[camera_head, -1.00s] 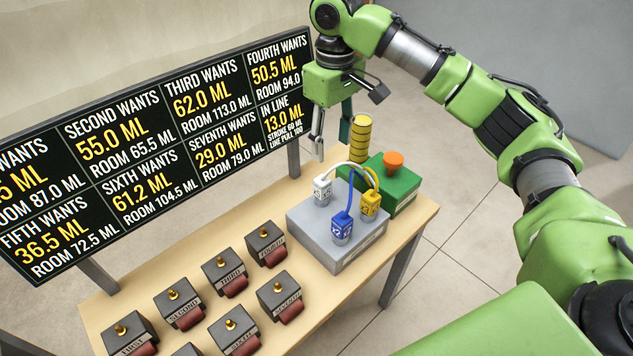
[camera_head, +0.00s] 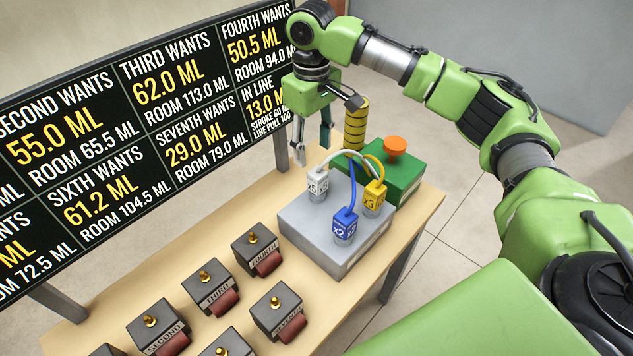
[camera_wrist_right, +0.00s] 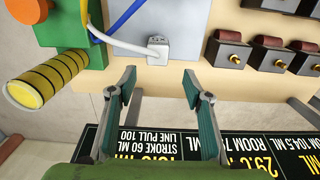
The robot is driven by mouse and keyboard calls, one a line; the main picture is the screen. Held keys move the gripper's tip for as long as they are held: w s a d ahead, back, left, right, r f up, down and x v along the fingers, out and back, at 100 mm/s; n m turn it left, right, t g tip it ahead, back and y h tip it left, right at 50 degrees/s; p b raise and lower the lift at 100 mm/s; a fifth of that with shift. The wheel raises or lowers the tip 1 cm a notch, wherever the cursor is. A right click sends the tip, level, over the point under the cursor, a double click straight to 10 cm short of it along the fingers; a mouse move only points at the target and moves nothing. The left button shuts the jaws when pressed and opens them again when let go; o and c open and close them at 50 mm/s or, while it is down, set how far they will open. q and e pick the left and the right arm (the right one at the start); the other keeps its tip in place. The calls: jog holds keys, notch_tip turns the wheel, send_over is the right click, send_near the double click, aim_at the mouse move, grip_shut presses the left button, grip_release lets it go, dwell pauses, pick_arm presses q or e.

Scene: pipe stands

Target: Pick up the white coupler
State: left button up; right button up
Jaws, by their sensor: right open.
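The white coupler (camera_head: 317,183) sits on the grey block (camera_head: 357,258), with a white hose running from its top. A blue coupler (camera_head: 345,224) and a yellow coupler (camera_head: 374,197) stand on the same block. In the right wrist view the white coupler (camera_wrist_right: 158,47) lies beyond the open fingertips, roughly centred between them. My right gripper (camera_head: 312,143) is open and empty, pointing down behind and above the white coupler, apart from it. It also shows in the right wrist view (camera_wrist_right: 160,76). My left gripper is not in view.
A green box (camera_head: 398,180) with an orange knob (camera_head: 395,146) and a yellow ribbed cylinder (camera_head: 356,125) stand just right of the gripper. A black display board (camera_head: 130,140) runs along the back left. Several dark blocks with brass fittings (camera_head: 254,252) fill the front left.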

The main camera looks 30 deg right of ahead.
aim_at(318, 172)
notch_tip(318, 172, down, 4)
jog(key=shift+f, duration=0.1)
jog(key=f, duration=0.1)
jog(key=f+p, duration=0.1)
jog(key=s+d+f+p, duration=0.1)
jog(key=f, duration=0.1)
jog(key=shift+w+a+f, duration=0.1)
jog(key=shift+w+f, duration=0.05)
jog(key=shift+f, duration=0.35)
jog(key=c, duration=1.2)
